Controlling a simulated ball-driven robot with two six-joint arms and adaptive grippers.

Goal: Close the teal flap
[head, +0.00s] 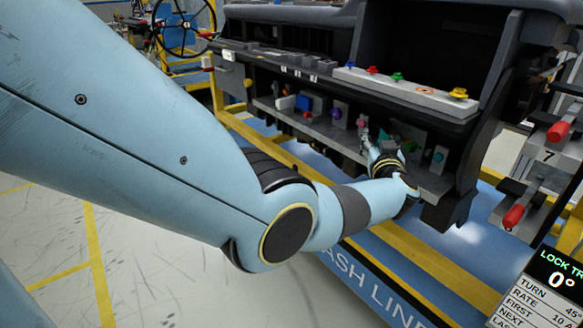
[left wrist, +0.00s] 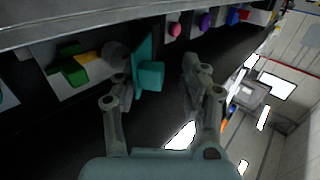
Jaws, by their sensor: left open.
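The teal flap (left wrist: 150,74) shows in the left wrist view as a thin upright panel with a block at its near end. It stands out from the lower ledge of the dashboard module. My left gripper (left wrist: 157,80) is open, with one finger on each side of the flap's block. I cannot tell whether either finger touches it. In the head view my left gripper (head: 369,143) is at the lower ledge, between the pink knob and the green part, and the flap cannot be made out clearly there. My right gripper is not in view.
A pink knob (left wrist: 175,30) and a purple knob (left wrist: 206,20) sit to the right of the flap. A green part (left wrist: 70,68) is to its left. The module's upper shelf (head: 410,90) overhangs the ledge. Red-handled fixtures (head: 513,217) stand at the right.

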